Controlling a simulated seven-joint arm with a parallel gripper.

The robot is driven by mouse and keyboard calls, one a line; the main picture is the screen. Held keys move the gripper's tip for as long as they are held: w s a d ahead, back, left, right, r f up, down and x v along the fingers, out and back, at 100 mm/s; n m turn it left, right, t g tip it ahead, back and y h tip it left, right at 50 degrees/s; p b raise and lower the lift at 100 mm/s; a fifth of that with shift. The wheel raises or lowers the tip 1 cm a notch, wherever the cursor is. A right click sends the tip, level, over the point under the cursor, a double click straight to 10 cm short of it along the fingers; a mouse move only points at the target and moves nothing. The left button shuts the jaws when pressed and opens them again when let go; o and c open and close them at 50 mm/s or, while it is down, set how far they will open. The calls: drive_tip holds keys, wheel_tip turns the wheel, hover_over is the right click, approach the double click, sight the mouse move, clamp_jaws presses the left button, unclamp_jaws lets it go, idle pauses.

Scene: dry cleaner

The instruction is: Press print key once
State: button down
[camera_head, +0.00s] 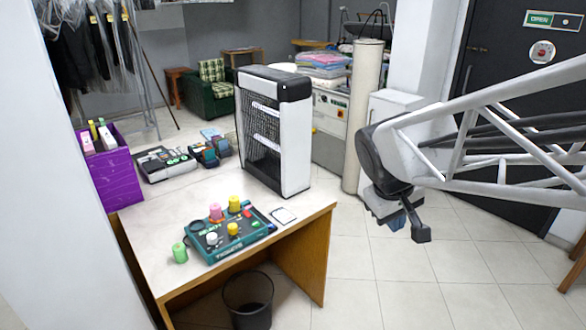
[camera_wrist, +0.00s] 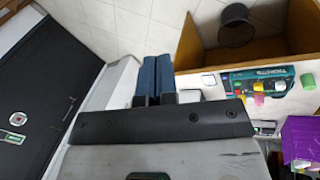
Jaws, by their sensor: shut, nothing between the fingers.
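A dark desk machine (camera_head: 165,163) and a smaller blue-and-dark device (camera_head: 210,150) stand farther back on the counter. No print label is readable in either view, so I cannot tell which key it is. My gripper (camera_head: 397,220) hangs over the floor, right of the counter and apart from it. Its blue fingers (camera_wrist: 152,80) are together and empty.
A tall black-and-white mesh-fronted unit (camera_head: 293,135) stands on the counter. A purple box (camera_head: 116,175) is at its left end. A green cylinder (camera_head: 180,252) and white card (camera_head: 284,215) flank the panel. A black bin (camera_head: 248,300) stands below. Floor around my gripper is clear.

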drive_tip(key=w+a+f+n+h, duration=0.1)
drive_tip(key=w+a+n, duration=0.15)
drive_tip(key=w, duration=0.25)
drive_tip(key=w+a+f+n, duration=0.1)
drive_tip(key=w+a, duration=0.2)
drive_tip(key=w, duration=0.2)
drive_tip(key=n+t+h, duration=0.2)
drive_tip(key=n+t, duration=0.3)
drive_tip(key=n, duration=0.6)
hover_over(256, 224)
wheel_tip(256, 224, down, 16)
drive_tip(key=shift+f, duration=0.2)
drive_tip(key=shift+f, duration=0.15)
drive_tip(key=shift+f, duration=4.2)
